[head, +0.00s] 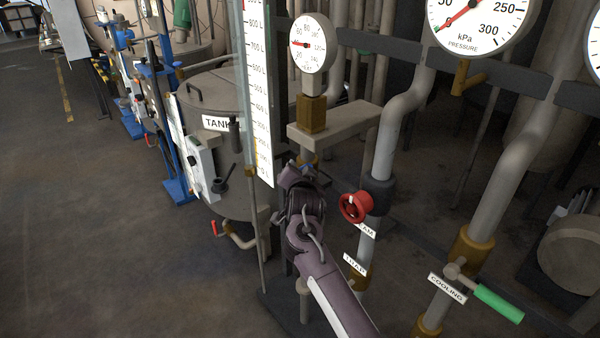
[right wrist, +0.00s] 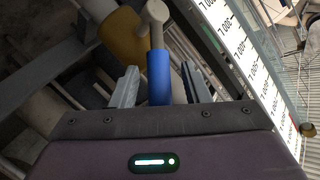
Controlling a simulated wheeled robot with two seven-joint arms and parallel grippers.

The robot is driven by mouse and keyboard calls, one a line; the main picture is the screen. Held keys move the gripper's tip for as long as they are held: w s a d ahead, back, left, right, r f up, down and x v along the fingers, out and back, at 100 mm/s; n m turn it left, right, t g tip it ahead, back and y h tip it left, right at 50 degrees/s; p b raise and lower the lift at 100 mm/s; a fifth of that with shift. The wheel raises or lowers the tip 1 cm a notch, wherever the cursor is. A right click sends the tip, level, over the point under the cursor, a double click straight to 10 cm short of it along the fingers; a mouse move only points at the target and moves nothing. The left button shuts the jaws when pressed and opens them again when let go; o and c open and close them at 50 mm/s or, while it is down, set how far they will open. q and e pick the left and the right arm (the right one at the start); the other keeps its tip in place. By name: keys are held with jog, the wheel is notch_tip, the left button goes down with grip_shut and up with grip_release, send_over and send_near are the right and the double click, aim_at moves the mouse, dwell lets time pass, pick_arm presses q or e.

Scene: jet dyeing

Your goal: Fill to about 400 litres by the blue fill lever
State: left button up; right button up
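The blue fill lever (right wrist: 159,76) shows in the right wrist view, its blue grip standing between the two fingers of my right gripper (right wrist: 159,70). The fingers are apart, with a gap visible on each side of the grip. A pale shaft and a brass valve body (right wrist: 125,38) lie beyond it. In the head view my right gripper (head: 298,172) is low beside the level scale and hides the lever. The white level scale (head: 258,80) is marked in litres; yellowish colour shows near its lower end, but I cannot read the level exactly. My left gripper is not in view.
A red handwheel (head: 356,207) is close right of my right arm. A green cooling lever (head: 498,304) is at lower right. A round gauge (head: 314,43) and a pressure gauge (head: 478,18) stand above. The tank (head: 215,95) is behind. Floor at left is clear.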

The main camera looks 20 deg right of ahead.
jog(key=shift+s, duration=0.1)
jog(key=b+v, duration=0.1)
jog(key=v, duration=0.6)
jog(key=shift+s, duration=0.3)
jog(key=shift+a, duration=0.15)
